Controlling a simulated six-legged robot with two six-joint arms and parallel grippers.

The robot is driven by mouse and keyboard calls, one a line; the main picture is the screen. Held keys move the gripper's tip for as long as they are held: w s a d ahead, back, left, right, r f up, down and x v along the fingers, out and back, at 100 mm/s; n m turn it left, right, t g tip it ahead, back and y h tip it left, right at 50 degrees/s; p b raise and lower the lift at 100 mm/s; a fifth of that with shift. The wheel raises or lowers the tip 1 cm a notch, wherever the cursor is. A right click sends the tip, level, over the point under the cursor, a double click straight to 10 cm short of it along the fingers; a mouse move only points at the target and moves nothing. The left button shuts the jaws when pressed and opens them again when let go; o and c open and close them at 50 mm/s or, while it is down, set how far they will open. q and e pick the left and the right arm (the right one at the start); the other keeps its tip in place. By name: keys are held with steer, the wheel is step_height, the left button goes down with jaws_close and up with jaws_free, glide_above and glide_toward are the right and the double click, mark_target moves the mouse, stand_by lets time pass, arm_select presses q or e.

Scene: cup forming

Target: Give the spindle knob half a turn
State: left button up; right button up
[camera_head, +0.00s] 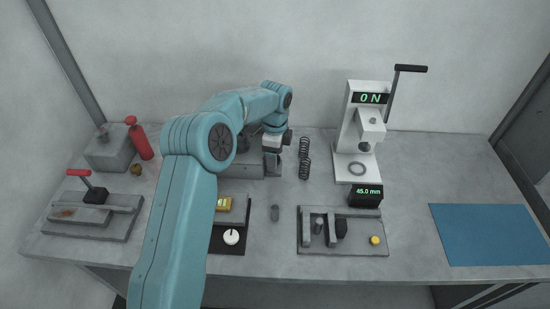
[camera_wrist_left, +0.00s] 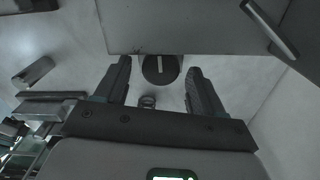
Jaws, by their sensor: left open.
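In the left wrist view a dark round knob (camera_wrist_left: 160,69) with a pale line across its face sits at the edge of a grey block (camera_wrist_left: 180,28). It looks like the spindle knob; I cannot make it out in the head view. My left gripper (camera_wrist_left: 159,68) is open, with one finger on each side of the knob in this view and a visible gap to each. How deep the fingers reach is unclear. In the head view my left gripper (camera_head: 272,162) is at the grey block (camera_head: 240,168), partly behind my arm. My right gripper is not in view.
Two dark springs (camera_head: 304,158) stand close right of my left gripper. A white dial (camera_head: 231,237) sits on a black panel in front. A grey fixture (camera_head: 345,246) and a blue mat (camera_head: 490,235) lie to the right.

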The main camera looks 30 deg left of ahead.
arm_select(q)
steer(key=shift+f, duration=0.75)
steer(key=c, duration=1)
steer(key=shift+w+n, duration=0.15)
steer(key=shift+n, duration=2.85)
steer(key=shift+r, duration=0.1)
